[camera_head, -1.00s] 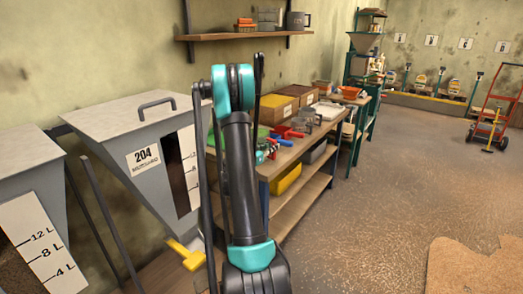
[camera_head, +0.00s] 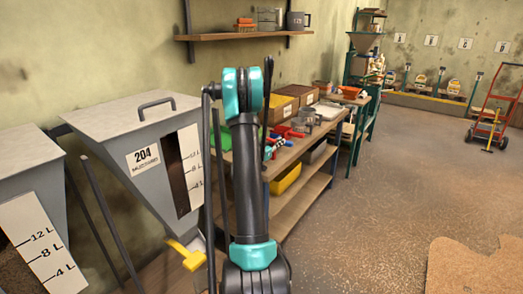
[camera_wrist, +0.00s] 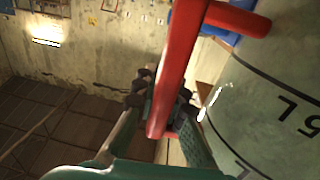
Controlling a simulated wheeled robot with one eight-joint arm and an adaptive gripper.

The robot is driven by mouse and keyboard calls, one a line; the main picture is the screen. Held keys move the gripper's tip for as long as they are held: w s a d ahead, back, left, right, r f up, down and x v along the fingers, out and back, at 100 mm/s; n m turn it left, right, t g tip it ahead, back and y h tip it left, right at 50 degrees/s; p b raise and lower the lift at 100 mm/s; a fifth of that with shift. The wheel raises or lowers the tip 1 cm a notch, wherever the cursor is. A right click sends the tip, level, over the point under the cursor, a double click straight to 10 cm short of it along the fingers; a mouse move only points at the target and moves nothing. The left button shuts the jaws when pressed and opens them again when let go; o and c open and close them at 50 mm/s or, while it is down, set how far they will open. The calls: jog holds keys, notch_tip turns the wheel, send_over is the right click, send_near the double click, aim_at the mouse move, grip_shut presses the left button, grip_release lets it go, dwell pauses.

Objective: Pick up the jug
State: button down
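A large, pale grey-green vessel with dark measuring lines and a "5L" mark, which looks like the jug (camera_wrist: 270,100), fills the right side of the wrist view. A red handle-like bar (camera_wrist: 172,70) runs down beside it, with a red crosspiece at the top. My gripper (camera_wrist: 163,100) has one finger on each side of the red bar. The bar hides part of the gap, so I cannot tell whether the fingers press on it. In the head view, my arm hides the gripper and much of the bench beside it.
The workbench (camera_head: 300,150) holds cardboard boxes, red and blue items and grey containers. A yellow bin (camera_head: 285,179) sits on its lower shelf. The hopper marked 204 (camera_head: 140,130) stands left of my arm. A wall shelf (camera_head: 245,35) is above. Open floor (camera_head: 400,190) lies to the right.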

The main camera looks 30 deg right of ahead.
jog(key=shift+r, duration=0.15)
dwell(0.5)
notch_tip(320, 180, up, 20)
dwell(0.6)
